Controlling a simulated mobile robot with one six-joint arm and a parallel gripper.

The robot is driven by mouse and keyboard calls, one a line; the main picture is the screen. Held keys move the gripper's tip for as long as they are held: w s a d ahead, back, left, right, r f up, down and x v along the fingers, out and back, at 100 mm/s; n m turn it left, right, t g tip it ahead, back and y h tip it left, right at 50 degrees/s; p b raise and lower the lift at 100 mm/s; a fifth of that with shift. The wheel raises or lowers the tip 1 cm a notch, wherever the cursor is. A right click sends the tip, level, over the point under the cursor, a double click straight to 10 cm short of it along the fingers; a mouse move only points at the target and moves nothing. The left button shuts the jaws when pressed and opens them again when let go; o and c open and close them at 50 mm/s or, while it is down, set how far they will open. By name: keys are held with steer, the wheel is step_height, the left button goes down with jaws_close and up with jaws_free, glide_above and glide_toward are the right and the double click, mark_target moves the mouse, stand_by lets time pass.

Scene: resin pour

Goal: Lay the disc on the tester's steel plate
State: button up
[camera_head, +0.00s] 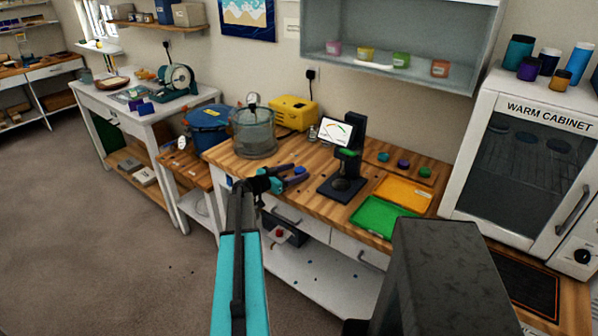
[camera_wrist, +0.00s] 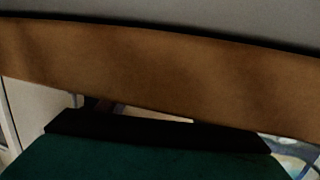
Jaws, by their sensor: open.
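The tester (camera_head: 352,140) is a black stand with a lit dial screen and a dark base on the wooden bench. Its plate (camera_head: 342,184) is small and dark in the head view; I see no disc on it. Small coloured discs lie right of the tester: a teal one (camera_head: 383,157), a purple one (camera_head: 403,163) and a green one (camera_head: 425,172). I cannot tell which is the task's disc. My gripper (camera_head: 298,176) is open over the bench's front edge, left of the tester. A small blue spot shows between its fingers; I cannot tell what it is.
Green (camera_head: 384,218) and orange (camera_head: 404,193) trays lie right of the tester. A clear pressure pot (camera_head: 254,132) and a yellow case (camera_head: 293,113) stand at the bench's left. The warm cabinet (camera_head: 530,150) stands at right. The wrist view mostly shows a brown wooden band (camera_wrist: 160,75).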

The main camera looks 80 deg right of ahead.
mark_target(300, 170)
steer(key=shift+p+x, duration=0.45)
steer(key=shift+x, duration=0.8)
steer(key=c, duration=1.2)
steer(key=shift+c, duration=0.2)
steer(key=shift+r, duration=0.2)
steer(key=shift+r+b, duration=1.05)
steer(key=shift+r, duration=0.1)
steer(key=w+a+r+b, duration=0.1)
steer(key=w+a+b, duration=0.1)
steer(key=a, duration=0.5)
steer(key=w+a+r+b, duration=0.1)
steer(key=a+b, duration=0.3)
steer(key=a, duration=0.4)
steer(key=shift+w+a, duration=0.3)
steer(key=shift+w, duration=0.15)
steer(key=shift+r, duration=0.15)
